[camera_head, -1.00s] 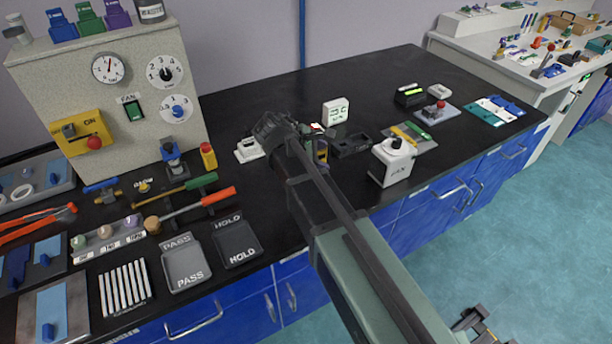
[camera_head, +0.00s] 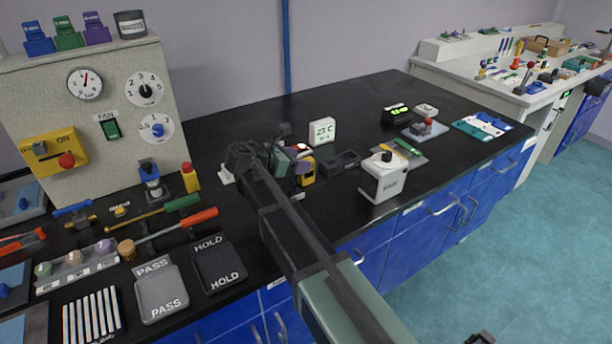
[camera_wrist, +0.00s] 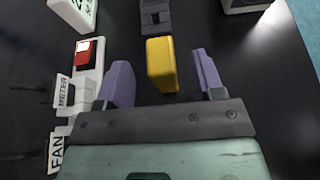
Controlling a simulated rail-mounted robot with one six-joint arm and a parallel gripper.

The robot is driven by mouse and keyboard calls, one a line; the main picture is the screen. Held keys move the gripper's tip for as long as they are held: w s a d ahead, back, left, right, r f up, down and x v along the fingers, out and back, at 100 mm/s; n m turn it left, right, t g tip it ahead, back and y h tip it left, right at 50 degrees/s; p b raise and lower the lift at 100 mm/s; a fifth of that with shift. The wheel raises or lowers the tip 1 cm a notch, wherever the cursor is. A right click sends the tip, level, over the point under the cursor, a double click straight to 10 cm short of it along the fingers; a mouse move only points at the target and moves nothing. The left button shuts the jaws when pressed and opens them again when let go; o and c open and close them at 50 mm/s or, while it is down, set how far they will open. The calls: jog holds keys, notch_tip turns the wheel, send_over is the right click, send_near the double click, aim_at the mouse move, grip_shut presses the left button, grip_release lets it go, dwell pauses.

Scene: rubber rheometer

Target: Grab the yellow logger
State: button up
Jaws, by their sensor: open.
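The yellow logger (camera_head: 307,172) stands on the black bench, right of my gripper's end in the head view and partly hidden by it. In the wrist view its plain yellow face (camera_wrist: 161,65) lies between the two purple fingers of my gripper (camera_wrist: 161,78). My gripper is open and holds nothing. I cannot tell how far the fingers are above the bench.
A white switch strip (camera_wrist: 83,85) with a red rocker and plugs marked METER and FAN lies left of the fingers. A white display (camera_head: 322,131), a dark cradle (camera_head: 343,161) and a white dial box (camera_head: 384,178) stand close by. Open bench lies behind.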

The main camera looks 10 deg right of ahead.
jog(key=x, duration=0.2)
jog(key=shift+w+d+f, duration=0.1)
jog(key=shift+d+f, duration=0.15)
jog(key=shift+d, duration=0.05)
jog(key=shift+r, duration=0.1)
jog(key=c, duration=1)
jog(key=shift+c, duration=0.2)
notch_tip(320, 180, up, 20)
jog(key=p, duration=2)
